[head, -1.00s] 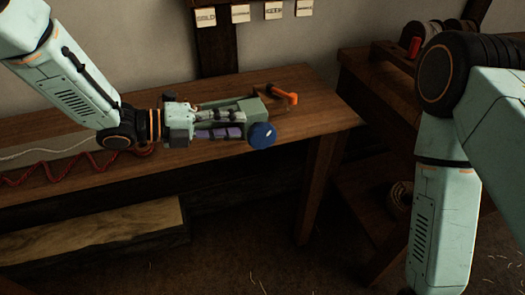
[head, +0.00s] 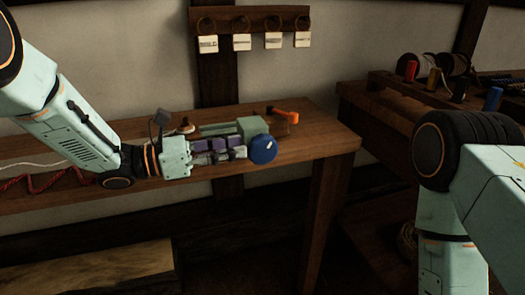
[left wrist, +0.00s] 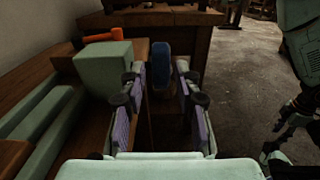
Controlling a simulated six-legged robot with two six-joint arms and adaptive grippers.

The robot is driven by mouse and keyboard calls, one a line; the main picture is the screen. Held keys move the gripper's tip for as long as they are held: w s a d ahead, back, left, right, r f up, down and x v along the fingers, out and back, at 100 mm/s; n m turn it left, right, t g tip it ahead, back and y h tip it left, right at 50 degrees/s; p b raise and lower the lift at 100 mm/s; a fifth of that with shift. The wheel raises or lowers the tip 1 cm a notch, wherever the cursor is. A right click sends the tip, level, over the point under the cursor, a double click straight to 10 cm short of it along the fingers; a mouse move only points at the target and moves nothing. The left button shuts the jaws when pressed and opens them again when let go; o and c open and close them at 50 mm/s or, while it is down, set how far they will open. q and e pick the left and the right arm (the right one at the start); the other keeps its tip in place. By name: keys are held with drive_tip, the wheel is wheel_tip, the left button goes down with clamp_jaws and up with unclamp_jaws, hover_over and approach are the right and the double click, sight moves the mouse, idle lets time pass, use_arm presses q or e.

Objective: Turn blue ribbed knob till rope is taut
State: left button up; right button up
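The blue knob (head: 262,149), with a white mark on its face, sits at the front end of a grey-green block (head: 252,127) on the bench. My left gripper (head: 240,150) reaches toward it from the left. In the left wrist view the two purple-padded fingers (left wrist: 161,78) stand apart, and the knob (left wrist: 161,60) shows upright between and beyond the tips, with gaps at both sides. A red rope (head: 45,181) lies in slack zigzags at the bench's left; a pale rope (head: 25,163) runs behind it. My right arm comes in at right; its gripper is out of the head view.
The wooden bench (head: 325,142) ends right of the knob. A second bench (head: 385,97) with spools and coloured pegs stands at right. Labelled tags (head: 241,42) hang on the wall.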

sight(249, 145)
use_arm(q)
drive_tip(key=b+x, duration=0.1)
drive_tip(key=x, duration=0.5)
drive_tip(key=shift+w+d, duration=0.1)
drive_tip(key=shift+d, duration=0.4)
clamp_jaws()
